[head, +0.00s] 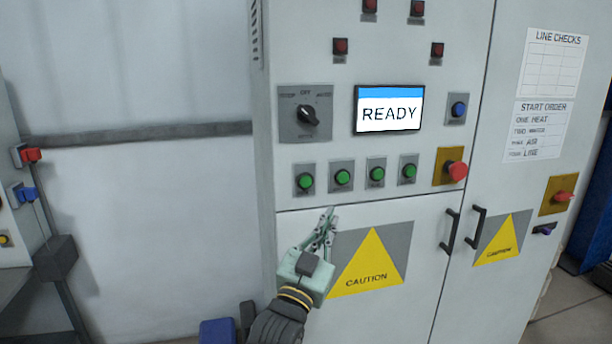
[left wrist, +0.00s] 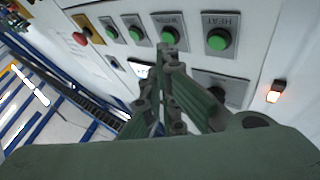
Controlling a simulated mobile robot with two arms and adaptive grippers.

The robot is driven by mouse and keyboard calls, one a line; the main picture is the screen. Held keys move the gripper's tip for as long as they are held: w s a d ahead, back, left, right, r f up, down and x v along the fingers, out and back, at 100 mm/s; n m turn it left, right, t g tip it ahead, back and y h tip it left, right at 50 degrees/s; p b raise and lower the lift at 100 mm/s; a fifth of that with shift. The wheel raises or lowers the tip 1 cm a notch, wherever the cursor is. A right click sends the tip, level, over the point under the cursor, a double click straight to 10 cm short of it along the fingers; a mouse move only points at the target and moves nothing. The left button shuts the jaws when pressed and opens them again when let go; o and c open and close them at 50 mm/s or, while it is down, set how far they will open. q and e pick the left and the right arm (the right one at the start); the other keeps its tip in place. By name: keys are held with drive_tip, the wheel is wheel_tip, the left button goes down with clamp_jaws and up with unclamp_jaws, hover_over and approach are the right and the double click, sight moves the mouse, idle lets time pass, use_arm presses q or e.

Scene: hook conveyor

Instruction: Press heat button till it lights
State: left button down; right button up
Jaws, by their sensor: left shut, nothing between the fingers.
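The heat button (head: 305,181) is the leftmost of a row of green buttons on the grey cabinet front. In the left wrist view the green heat button (left wrist: 218,39) is at the upper right, with its HEAT plate. It looks the same green as its neighbours and shows no clear glow. My left gripper (head: 328,216) is shut and empty, just below the button row and right of the heat button. In the left wrist view its fingertips (left wrist: 168,50) overlap the neighbouring button, apparently apart from the heat button; the exact gap is unclear. My right gripper is out of view.
A screen (head: 390,110) reads READY. A rotary switch (head: 307,113) sits above the heat button. A red emergency button (head: 456,171) is right of the row. Door handles (head: 450,232) stick out lower right. A lit orange lamp (left wrist: 274,92) shows in the left wrist view.

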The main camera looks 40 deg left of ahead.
sight(307, 183)
use_arm(q)
wheel_tip(307, 183, up, 7)
drive_tip(key=s+t+y, duration=0.1)
drive_tip(key=s, duration=0.1)
drive_tip(key=shift+s+a+f, duration=0.15)
drive_tip(key=shift+s+a, duration=0.15)
drive_tip(key=shift+s, duration=0.1)
drive_tip(key=shift+w, duration=0.1)
drive_tip(key=shift+w+a+b, duration=0.25)
drive_tip(key=shift+w+a, duration=1.15)
drive_tip(key=shift+a, duration=0.3)
drive_tip(key=shift+w+a+b, duration=0.2)
drive_tip(key=shift+w+a, duration=1.2)
drive_tip(key=shift+a, duration=0.25)
drive_tip(key=shift+w+a, duration=0.3)
drive_tip(key=shift+a, duration=0.05)
